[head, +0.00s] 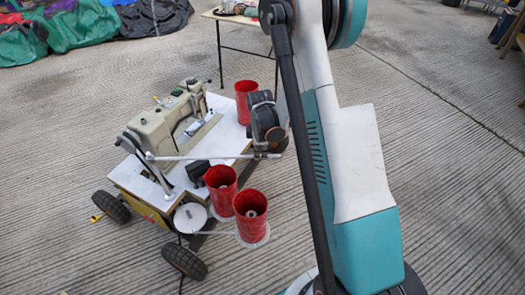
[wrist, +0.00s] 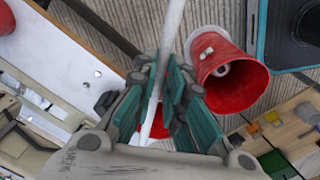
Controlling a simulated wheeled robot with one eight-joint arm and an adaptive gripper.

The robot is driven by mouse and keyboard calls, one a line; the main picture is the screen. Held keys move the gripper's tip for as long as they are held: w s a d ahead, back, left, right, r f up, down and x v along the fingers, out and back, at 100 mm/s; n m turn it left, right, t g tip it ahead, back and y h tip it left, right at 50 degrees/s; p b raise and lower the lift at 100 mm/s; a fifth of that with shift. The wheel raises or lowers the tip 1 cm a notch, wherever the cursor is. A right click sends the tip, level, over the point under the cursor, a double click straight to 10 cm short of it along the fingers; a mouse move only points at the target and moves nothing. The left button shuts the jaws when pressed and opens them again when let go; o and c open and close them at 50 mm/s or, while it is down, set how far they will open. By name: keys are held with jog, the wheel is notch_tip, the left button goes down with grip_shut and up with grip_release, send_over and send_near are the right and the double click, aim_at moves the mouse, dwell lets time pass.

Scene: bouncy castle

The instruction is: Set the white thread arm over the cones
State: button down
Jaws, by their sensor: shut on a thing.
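The white thread arm (head: 205,157) is a thin rod. In the head view it runs level from a post beside the sewing machine to my gripper (head: 268,150). My gripper is shut on its right end; in the wrist view the rod (wrist: 172,30) passes between the teal fingers of my gripper (wrist: 160,88). Two red cones (head: 221,188) (head: 250,214) stand at the cart's near side, lower in the picture than the rod. A third red cone (head: 246,98) stands at the cart's far corner, behind my gripper. One red cone (wrist: 235,82) shows beside the fingers in the wrist view.
The beige sewing machine (head: 165,124) stands on the white-topped wheeled cart (head: 225,140). A white disc (head: 190,217) sits at the cart's near edge. A table (head: 240,18) stands behind. Open concrete floor (head: 440,130) lies to the right.

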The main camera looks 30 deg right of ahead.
jog(key=shift+s+a, duration=0.1)
jog(key=shift+s, duration=0.2)
jog(key=c, duration=1.7)
grip_release()
jog(key=shift+a, duration=0.1)
jog(key=shift+o, duration=0.2)
notch_tip(320, 180, up, 12)
jog(key=shift+s+a, duration=0.15)
jog(key=shift+s, duration=0.15)
